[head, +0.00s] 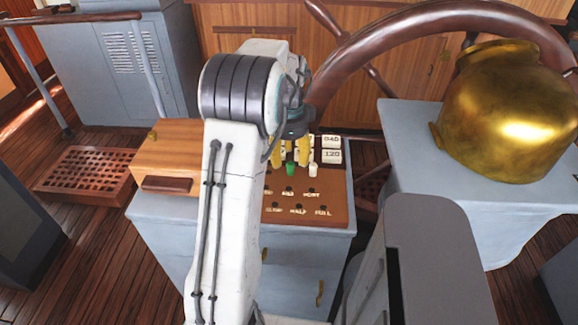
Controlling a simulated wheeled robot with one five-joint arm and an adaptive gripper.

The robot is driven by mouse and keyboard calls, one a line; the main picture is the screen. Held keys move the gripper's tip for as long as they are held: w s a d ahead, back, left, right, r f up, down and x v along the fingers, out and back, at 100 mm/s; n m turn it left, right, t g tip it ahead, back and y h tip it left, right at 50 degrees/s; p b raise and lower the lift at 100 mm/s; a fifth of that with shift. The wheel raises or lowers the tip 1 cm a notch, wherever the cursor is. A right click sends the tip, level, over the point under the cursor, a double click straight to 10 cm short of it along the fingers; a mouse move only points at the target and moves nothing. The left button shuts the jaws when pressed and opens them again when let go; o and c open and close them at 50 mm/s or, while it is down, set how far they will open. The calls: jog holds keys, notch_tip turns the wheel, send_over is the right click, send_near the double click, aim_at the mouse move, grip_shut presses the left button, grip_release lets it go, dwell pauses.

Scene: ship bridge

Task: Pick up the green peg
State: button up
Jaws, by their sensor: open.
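The green peg (291,169) stands on the brown board (335,205) on top of the grey cabinet. My gripper (290,155) points down at the board, with its yellow fingers apart on either side of the peg in this view. Whether the fingers touch the peg cannot be told. A white peg (313,170) stands just right of the green one. My arm hides the left part of the board.
White number blocks (331,155) sit behind the pegs. A wooden box (165,160) is at the cabinet's left. A large brass pot (510,110) stands on a cloth-covered table (405,125) to the right. The ship's wheel (400,32) rises behind.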

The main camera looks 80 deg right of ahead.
aim_at(291, 163)
jog(key=shift+s+d+f+p, duration=0.1)
jog(key=shift+f+p, duration=0.4)
jog(key=shift+p, duration=0.15)
jog(key=shift+s+d+f+p, duration=0.1)
jog(key=shift+f+p, duration=0.4)
jog(key=shift+p, duration=0.1)
jog(key=shift+f+p, duration=0.55)
jog(key=shift+f, duration=0.5)
jog(key=shift+c, duration=0.3)
jog(key=c, duration=0.8)
